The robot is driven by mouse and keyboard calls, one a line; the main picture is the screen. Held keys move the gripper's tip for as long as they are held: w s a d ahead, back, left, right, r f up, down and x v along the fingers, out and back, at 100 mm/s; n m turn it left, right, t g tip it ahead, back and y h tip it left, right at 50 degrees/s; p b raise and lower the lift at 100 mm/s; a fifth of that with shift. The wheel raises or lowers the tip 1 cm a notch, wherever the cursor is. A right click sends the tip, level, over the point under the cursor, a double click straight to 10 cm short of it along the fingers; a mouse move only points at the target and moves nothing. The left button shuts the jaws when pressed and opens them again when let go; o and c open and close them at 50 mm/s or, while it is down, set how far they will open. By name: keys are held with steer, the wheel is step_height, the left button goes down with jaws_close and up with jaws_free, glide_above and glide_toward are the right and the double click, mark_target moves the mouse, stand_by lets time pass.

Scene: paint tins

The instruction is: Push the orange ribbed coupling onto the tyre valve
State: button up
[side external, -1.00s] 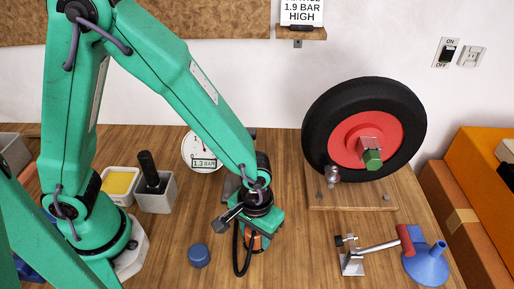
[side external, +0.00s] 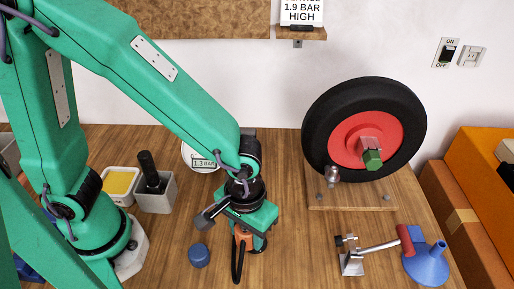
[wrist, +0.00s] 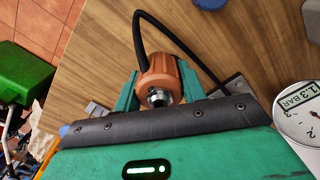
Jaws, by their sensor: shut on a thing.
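The orange ribbed coupling (wrist: 158,72) sits between the two teal fingers of my gripper (wrist: 160,90), which is shut on it. A metal fitting shows in its near end, and a black hose runs from it. In the side view the coupling (side external: 243,236) is partly hidden below my gripper (side external: 246,238), above the wooden bench. The black tyre (side external: 312,130) with a red hub stands upright at the right, apart from my gripper. A small silver piece (side external: 332,174) at its lower left looks like the valve.
The tyre stands on a wooden base (side external: 350,203). A red-handled clamp (side external: 352,262) and blue funnel (side external: 427,266) lie in front. A blue cap (side external: 199,255) is left of my gripper; the dial gauge (side external: 188,158) is behind. Bench between gripper and tyre is clear.

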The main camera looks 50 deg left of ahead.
steer(key=s+d+r, duration=0.3)
steer(key=s+r, duration=0.1)
steer(key=s, duration=0.3)
steer(key=shift+r, duration=0.25)
steer(key=o, duration=0.4)
steer(key=shift+c, duration=1.4)
steer(key=shift+w, duration=0.15)
steer(key=w+r, duration=0.3)
steer(key=w, duration=0.6)
steer(key=w+r, duration=0.4)
steer(key=w, duration=0.6)
steer(key=w+r, duration=0.4)
steer(key=w, duration=0.6)
steer(key=shift+w+d, duration=0.15)
steer(key=shift+w, duration=0.1)
stand_by(0.4)
stand_by(0.4)
